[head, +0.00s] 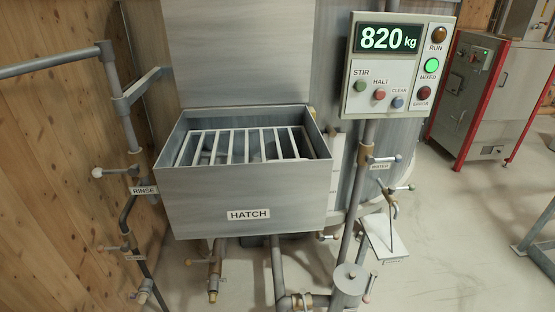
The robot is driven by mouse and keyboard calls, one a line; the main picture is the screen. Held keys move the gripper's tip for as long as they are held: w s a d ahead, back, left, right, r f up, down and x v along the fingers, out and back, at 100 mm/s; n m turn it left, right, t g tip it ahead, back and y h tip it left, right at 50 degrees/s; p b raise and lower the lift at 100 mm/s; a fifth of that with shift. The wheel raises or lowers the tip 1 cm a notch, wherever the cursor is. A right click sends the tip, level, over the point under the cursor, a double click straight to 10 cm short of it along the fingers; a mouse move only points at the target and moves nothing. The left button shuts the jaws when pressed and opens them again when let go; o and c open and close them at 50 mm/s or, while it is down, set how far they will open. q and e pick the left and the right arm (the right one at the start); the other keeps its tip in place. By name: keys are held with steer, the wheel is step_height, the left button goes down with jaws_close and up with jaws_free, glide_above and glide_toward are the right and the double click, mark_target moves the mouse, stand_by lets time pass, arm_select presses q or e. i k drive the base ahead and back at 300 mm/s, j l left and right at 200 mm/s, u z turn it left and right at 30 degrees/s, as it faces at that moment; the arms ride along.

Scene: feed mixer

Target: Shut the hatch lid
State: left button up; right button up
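The hatch (247,203) is a grey metal box in the middle of the head view, with a "HATCH" label on its front. Its top is open and a barred grate (246,146) shows inside. The hatch lid (240,52) is a flat grey panel standing upright behind the box, raised along the back edge. Its top runs out of the picture. Neither of my grippers is in view.
A control panel (388,66) reading 820 kg stands on a post right of the hatch, its green MIXED lamp lit. RINSE pipework (128,150) stands at the left by a wooden wall. A red-framed cabinet (483,100) is at the back right. Open floor (455,220) lies right.

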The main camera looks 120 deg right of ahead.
mark_target(223, 53)
steer(key=z, duration=3.7)
steer(key=i+j+z, duration=0.1)
steer(key=z, duration=0.35)
steer(key=j+z, duration=0.45)
steer(key=i+l, duration=0.05)
